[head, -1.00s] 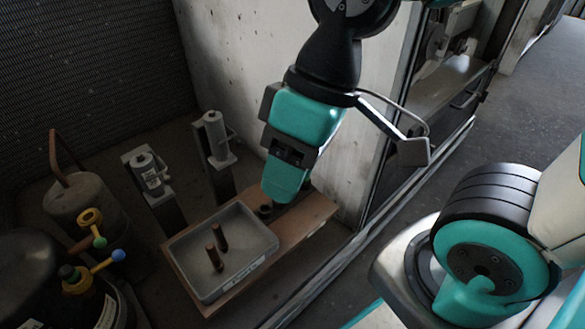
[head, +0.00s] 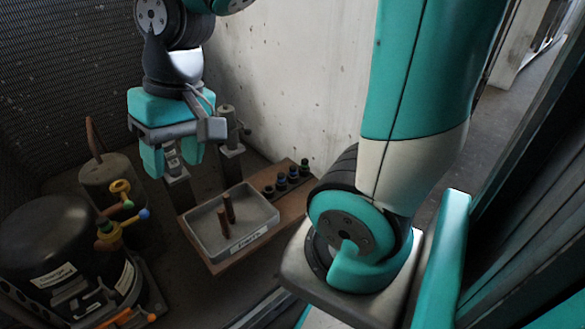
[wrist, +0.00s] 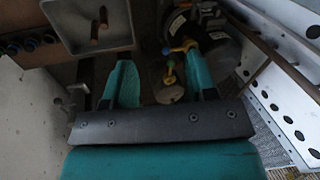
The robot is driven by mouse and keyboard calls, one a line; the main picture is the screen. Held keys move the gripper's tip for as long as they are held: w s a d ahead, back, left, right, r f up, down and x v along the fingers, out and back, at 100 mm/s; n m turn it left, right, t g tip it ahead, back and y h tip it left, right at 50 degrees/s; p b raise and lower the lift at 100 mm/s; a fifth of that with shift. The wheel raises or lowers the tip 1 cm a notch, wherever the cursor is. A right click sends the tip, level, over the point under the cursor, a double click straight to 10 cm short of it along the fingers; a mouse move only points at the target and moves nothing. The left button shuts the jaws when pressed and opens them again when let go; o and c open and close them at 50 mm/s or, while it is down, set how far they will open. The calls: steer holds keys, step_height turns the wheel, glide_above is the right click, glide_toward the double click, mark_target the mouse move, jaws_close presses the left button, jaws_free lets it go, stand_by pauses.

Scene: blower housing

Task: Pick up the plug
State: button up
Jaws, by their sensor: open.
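My gripper (head: 172,168) is open and empty, pointing down above the left post, to the left of the grey tray (head: 256,213). In the wrist view its two teal fingers (wrist: 160,58) are wide apart with nothing held between them. Two brown pegs, one farther back (head: 229,207) and one nearer (head: 223,222), stand in the tray. The pegs also show in the wrist view, the upper one (wrist: 103,16) and the lower one (wrist: 94,32). I cannot tell for sure whether either is the plug. The gripper touches neither.
The tray sits on a wooden board (head: 217,266) with several dark, blue-marked fittings (head: 281,184) at its far end. A clamp post (head: 230,135) stands behind the tray. A black tank (head: 45,235) and yellow valve (head: 121,187) are at left. A concrete wall (head: 290,80) rises behind.

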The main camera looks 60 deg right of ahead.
steer(key=w+d+f+m+h, duration=0.1)
steer(key=w+d+m, duration=0.1)
steer(key=d+m, duration=0.45)
steer(key=w+d+f+m+h, duration=0.1)
steer(key=w+d+f+m, duration=0.2)
steer(key=d, duration=0.6)
steer(key=m+g+h+b, duration=0.1)
steer(key=m+b, duration=0.4)
steer(key=m, duration=0.9)
glide_above(305, 160)
steer(key=f, duration=1.5)
steer(key=shift+s, duration=0.3)
steer(key=f+b, duration=0.1)
steer(key=f, duration=0.1)
steer(key=f+b, duration=0.1)
steer(key=f, duration=0.1)
steer(key=f+b, duration=0.1)
steer(key=b, duration=0.1)
steer(key=shift+w+a+f, duration=0.1)
steer(key=shift+w+f, duration=0.2)
steer(key=shift+f, duration=0.1)
steer(key=shift+r, duration=0.1)
jaws_close()
